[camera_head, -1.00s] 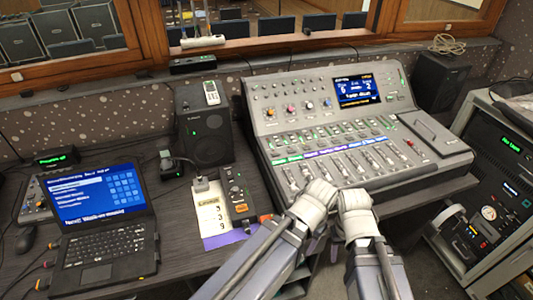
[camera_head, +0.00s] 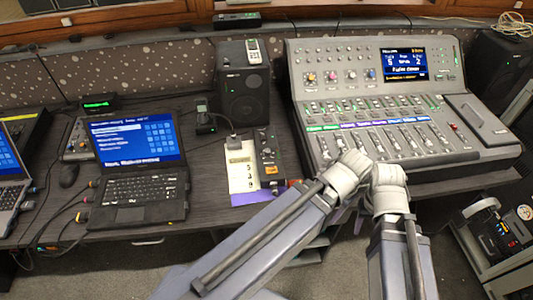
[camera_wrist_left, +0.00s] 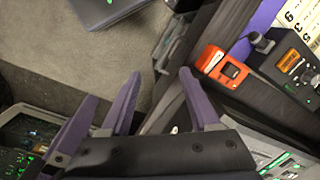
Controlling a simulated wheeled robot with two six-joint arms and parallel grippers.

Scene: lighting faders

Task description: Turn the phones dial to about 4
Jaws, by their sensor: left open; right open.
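No phones label is readable. Candidate dials are a row of coloured knobs (camera_head: 331,76) on the upper panel of the mixing console (camera_head: 309,112), and small knobs on the dark box (camera_head: 268,160) on the desk.
An open laptop (camera_head: 132,186) and part of another (camera_head: 12,185) stand on the left. A black speaker (camera_head: 244,98) is behind the box, and a numbered sheet (camera_head: 242,170) lies beside it. An orange-red device (camera_wrist_left: 222,64) is near the desk edge. Equipment (camera_head: 495,230) stands right.

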